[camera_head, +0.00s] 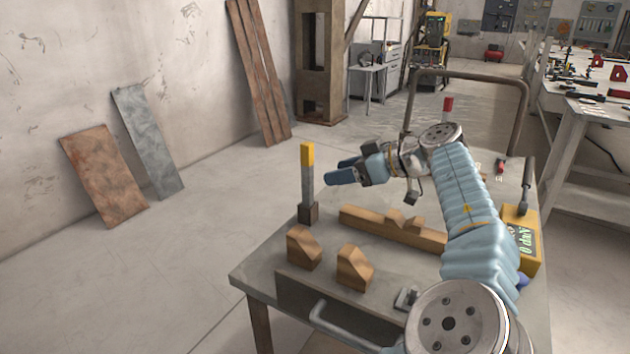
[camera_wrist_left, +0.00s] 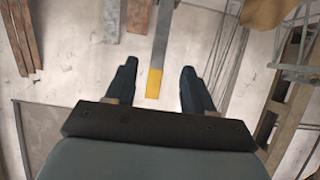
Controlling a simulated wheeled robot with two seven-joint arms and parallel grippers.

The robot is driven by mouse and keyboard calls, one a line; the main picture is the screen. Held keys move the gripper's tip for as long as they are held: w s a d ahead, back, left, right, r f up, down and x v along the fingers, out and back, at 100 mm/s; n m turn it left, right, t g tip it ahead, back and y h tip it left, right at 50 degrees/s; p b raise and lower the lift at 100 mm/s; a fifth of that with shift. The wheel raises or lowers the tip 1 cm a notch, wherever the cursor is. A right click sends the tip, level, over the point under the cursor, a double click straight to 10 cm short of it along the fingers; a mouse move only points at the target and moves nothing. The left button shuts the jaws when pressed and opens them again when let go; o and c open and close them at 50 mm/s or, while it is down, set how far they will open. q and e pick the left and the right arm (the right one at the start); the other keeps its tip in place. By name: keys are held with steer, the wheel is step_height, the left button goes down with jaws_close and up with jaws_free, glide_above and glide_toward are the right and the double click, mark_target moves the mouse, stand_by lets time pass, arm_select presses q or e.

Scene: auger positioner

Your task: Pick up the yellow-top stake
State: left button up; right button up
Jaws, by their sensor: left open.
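The yellow-top stake (camera_head: 307,172) stands upright in a dark base block near the left edge of the table (camera_head: 262,272). Its shaft is grey and its top is yellow. My left gripper (camera_head: 341,171) is open and empty just right of the stake, with its blue fingers pointing at it at upper-shaft height. In the left wrist view, the stake (camera_wrist_left: 156,80) lies in line with the gap between the open fingers (camera_wrist_left: 157,76); whether it is within their reach I cannot tell. My right gripper is not in view.
Two wooden blocks with sloped tops (camera_head: 304,248) and a long notched wooden bar (camera_head: 395,228) lie on the table near the stake. A red-top piece (camera_head: 448,106) shows behind my arm. A yellow gauge box (camera_head: 522,240) is at the right.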

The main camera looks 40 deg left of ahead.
mark_target(303, 178)
arm_select(q)
steer(key=x, duration=1.1)
steer(key=shift+a+r+p, duration=0.1)
steer(key=shift+a+p, duration=0.15)
steer(key=shift+p, duration=0.15)
jaws_close()
